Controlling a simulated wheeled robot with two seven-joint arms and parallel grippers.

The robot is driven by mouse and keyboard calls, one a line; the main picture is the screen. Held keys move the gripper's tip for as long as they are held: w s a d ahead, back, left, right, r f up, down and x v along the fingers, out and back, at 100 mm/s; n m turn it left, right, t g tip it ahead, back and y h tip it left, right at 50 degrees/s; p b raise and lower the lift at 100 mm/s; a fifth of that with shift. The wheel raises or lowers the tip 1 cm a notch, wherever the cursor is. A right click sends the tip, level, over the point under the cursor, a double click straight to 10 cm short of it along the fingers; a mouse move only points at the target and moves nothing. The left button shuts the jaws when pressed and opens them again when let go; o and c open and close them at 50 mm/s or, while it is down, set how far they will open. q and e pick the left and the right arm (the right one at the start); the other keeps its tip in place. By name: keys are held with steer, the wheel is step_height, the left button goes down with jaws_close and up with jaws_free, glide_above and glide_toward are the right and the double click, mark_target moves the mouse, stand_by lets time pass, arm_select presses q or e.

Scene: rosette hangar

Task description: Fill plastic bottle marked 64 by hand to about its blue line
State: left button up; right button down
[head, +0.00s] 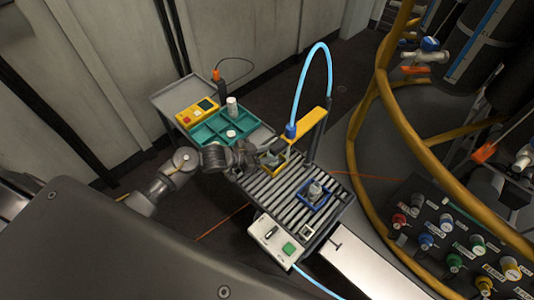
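A small grey bottle-like item (315,190) stands in a blue square holder on the roller conveyor (268,196). A yellow square holder (284,165) sits farther back on the rollers, beside my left gripper (262,158); its contents are unclear. A white cylindrical container (232,107) stands by the green tray. No number 64 or blue line is legible on anything. A blue nozzle (290,131) on a light blue hose hangs by the yellow post arm, above the yellow holder. My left gripper's fingers are too small and dark to read. My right gripper is not in view.
A grey side table holds a green compartment tray (208,131) with a white round item (231,134), and a yellow control box (197,113). A white box with a green button (289,249) is at the conveyor's front. Yellow railing (362,115) and a knob panel (455,240) bound the right.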

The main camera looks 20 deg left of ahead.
arm_select(q)
steer(key=shift+f, duration=0.6)
stand_by(0.3)
steer(key=o, duration=1)
steer(key=shift+o, duration=0.5)
steer(key=o, duration=0.5)
